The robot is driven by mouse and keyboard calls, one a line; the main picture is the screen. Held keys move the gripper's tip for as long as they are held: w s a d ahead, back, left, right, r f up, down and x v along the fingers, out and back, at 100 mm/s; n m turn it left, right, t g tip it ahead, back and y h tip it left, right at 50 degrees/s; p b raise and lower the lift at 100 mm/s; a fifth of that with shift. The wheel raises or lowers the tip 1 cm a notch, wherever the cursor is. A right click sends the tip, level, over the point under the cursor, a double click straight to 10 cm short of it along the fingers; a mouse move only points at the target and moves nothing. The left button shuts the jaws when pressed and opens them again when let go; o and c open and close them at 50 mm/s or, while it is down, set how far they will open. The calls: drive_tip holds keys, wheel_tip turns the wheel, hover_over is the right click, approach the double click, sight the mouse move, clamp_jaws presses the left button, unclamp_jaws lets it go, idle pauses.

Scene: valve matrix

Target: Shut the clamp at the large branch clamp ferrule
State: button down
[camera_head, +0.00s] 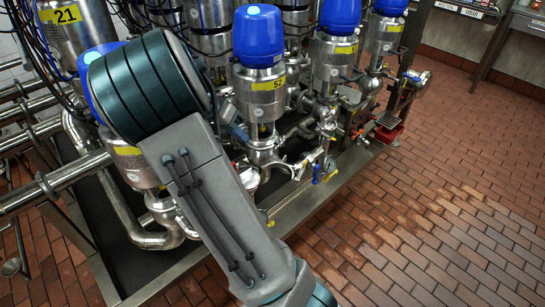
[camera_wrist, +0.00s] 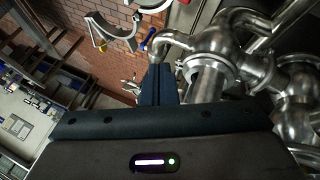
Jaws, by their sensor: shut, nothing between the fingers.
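In the wrist view, my gripper (camera_wrist: 160,70) is shut and empty, its dark blue fingers together. A bright curved metal band (camera_wrist: 100,35), which looks like an open clamp half, stands at the upper left, apart from the fingers. A second curved grey piece (camera_wrist: 154,6) is cut off by the top edge. A steel pipe end with a ring-like flange (camera_wrist: 194,70) is just right of the fingertips; I cannot tell whether it is the large branch ferrule or whether they touch.
Steel valves with blue caps (camera_head: 258,36) stand close together on a metal skid (camera_head: 282,222). A blue handle (camera_wrist: 149,40) is just beyond the fingertips. Thick bent pipes (camera_wrist: 247,25) crowd the right of the wrist view. The brick floor (camera_head: 430,215) is clear at right.

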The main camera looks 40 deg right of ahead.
drive_tip(key=s+d+f, duration=0.5)
drive_tip(key=d+f, duration=0.2)
drive_tip(key=f, duration=0.1)
drive_tip(key=shift+s+d, duration=0.3)
drive_tip(key=shift+d, duration=0.05)
drive_tip(key=shift+a+m, duration=0.1)
drive_tip(key=shift+m, duration=0.2)
